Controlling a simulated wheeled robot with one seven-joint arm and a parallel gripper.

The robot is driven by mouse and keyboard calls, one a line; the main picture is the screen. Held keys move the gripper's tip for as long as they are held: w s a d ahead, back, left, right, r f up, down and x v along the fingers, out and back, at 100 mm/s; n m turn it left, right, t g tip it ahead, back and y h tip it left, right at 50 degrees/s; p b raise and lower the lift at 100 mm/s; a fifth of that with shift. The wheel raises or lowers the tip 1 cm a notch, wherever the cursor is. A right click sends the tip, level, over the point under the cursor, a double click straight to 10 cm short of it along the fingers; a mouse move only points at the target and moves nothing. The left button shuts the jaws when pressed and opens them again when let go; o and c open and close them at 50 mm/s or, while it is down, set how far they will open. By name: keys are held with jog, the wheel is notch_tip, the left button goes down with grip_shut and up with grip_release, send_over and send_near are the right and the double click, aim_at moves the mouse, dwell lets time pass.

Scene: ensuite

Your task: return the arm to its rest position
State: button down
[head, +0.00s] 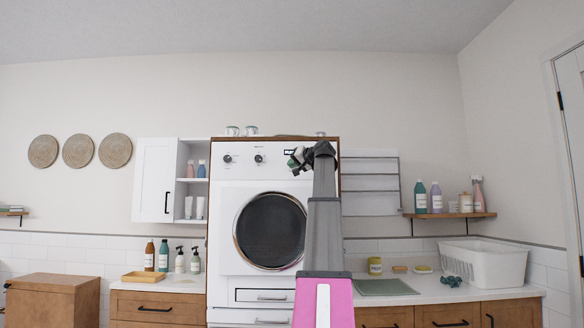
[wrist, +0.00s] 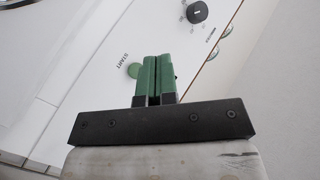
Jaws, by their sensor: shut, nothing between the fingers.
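My arm rises up the middle of the head view, with a pink lower part and grey upper links. My gripper (head: 295,161) is at its top, bent to the left in front of the control panel of a white front-loading machine (head: 225,220). In the wrist view the green fingers of my gripper (wrist: 153,60) are together with nothing between them. I cannot tell whether the fingers touch the panel.
A white wall cabinet (head: 155,180) is left of the machine. A shelf (head: 450,215) with bottles is on the right. The counter (head: 440,290) holds a white basket (head: 487,266) and a green mat (head: 385,287). A wooden cabinet (head: 52,300) stands at lower left.

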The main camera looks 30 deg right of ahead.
jog(key=shift+f, duration=0.1)
dwell(0.6)
